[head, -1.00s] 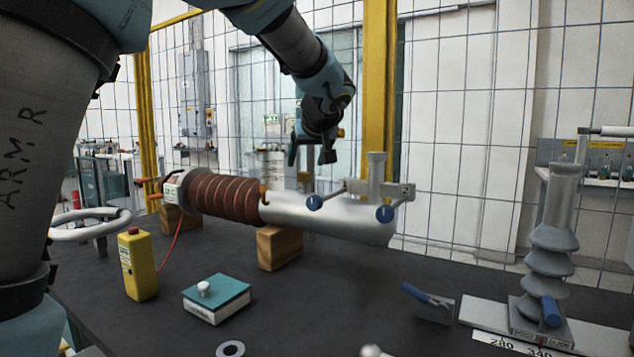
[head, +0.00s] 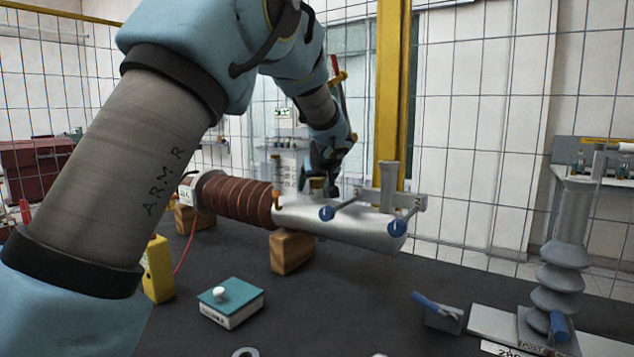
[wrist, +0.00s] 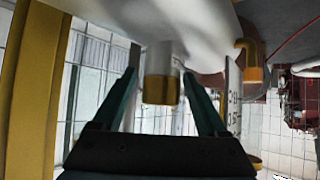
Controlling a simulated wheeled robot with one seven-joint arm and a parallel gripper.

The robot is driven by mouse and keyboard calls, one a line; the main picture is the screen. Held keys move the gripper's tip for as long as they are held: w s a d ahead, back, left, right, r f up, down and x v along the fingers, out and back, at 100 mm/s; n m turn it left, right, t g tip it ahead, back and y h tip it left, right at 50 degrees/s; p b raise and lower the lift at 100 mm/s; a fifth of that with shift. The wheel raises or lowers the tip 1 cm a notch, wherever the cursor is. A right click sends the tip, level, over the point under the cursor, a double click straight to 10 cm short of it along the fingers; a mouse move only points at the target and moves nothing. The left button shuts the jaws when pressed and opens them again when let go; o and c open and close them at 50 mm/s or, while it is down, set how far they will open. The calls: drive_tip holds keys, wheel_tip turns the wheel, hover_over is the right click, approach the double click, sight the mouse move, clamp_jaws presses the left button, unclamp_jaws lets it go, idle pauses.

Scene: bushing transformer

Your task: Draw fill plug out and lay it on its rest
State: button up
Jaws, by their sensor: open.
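A plug with a brass-coloured end, which looks like the fill plug (wrist: 160,88), stands out from the silver cylinder (wrist: 130,18) in the wrist view. My gripper (wrist: 160,80) is open, with one dark green finger on each side of the plug and a visible gap to each. In the head view my gripper (head: 328,182) is just above the silver cylinder (head: 345,228), and the brass-coloured plug (head: 317,186) shows beside it, partly hidden. I cannot tell which thing is the plug's rest.
A teal-topped box (head: 230,300) lies on the dark table.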

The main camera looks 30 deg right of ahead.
drive_tip(key=shift+c, duration=0.2)
clamp_jaws()
idle(0.4)
